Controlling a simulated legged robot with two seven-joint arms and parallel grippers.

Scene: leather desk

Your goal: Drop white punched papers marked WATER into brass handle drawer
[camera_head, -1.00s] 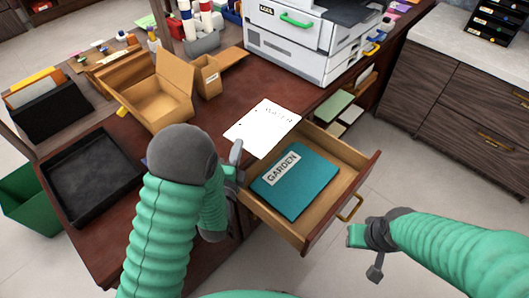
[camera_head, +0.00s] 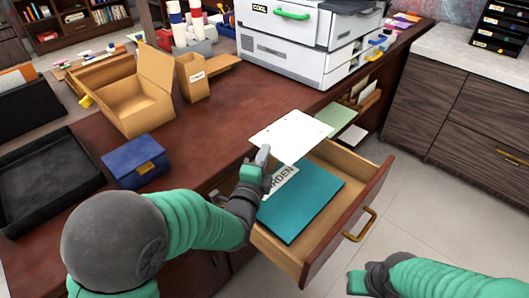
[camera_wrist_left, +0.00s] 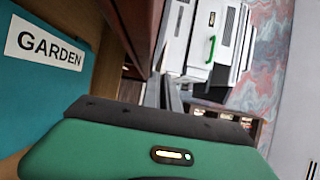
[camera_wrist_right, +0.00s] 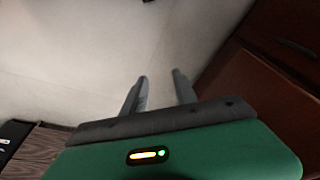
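A white punched paper (camera_head: 288,135) reaches from over the desk edge to above the rear of the open drawer. I cannot read its mark now. My left gripper (camera_head: 262,155) appears shut on its near-left edge. In the left wrist view the left fingers (camera_wrist_left: 170,93) look close together and the paper does not show clearly. The drawer with a brass handle (camera_head: 359,225) is pulled out. A teal folder (camera_head: 303,208) labelled GARDEN lies in it and also shows in the left wrist view (camera_wrist_left: 35,95). My right gripper (camera_wrist_right: 158,88) is open and empty, over the floor right of the drawer.
A blue box (camera_head: 135,162), an open cardboard box (camera_head: 135,105) and a black tray (camera_head: 45,180) stand on the desk at left. A printer (camera_head: 300,45) stands behind. Papers and folders (camera_head: 345,115) fill a cubby beyond the drawer.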

